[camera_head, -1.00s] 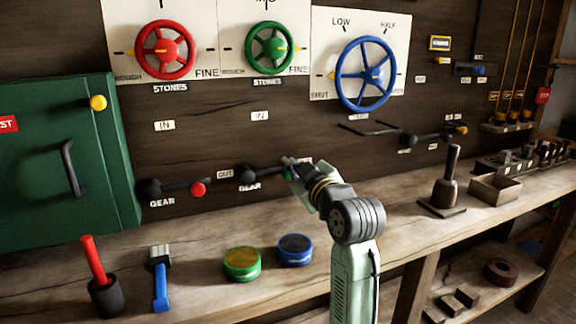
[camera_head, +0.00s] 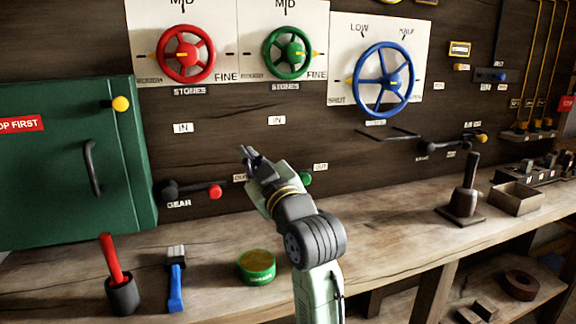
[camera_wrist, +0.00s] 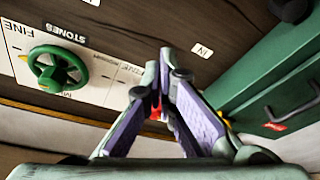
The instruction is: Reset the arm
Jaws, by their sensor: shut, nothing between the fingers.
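My gripper (camera_head: 247,154) is raised in front of the dark wooden wall, just above the gear levers, with its fingers pointing up and to the left. In the wrist view its fingertips (camera_wrist: 158,88) are together and hold nothing. The red-knobbed gear lever (camera_head: 190,190) lies sideways to the left of my gripper. The green knob (camera_head: 305,179) of the second gear lever shows to the right of my arm; the rest of that lever is hidden behind it.
Red (camera_head: 186,53), green (camera_head: 289,53) and blue (camera_head: 383,80) wheels are on the wall. A green cabinet (camera_head: 60,180) stands left. On the bench are a red-handled tool (camera_head: 112,260), a blue-handled brush (camera_head: 176,285) and a green tin (camera_head: 256,266). Free air lies above the bench.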

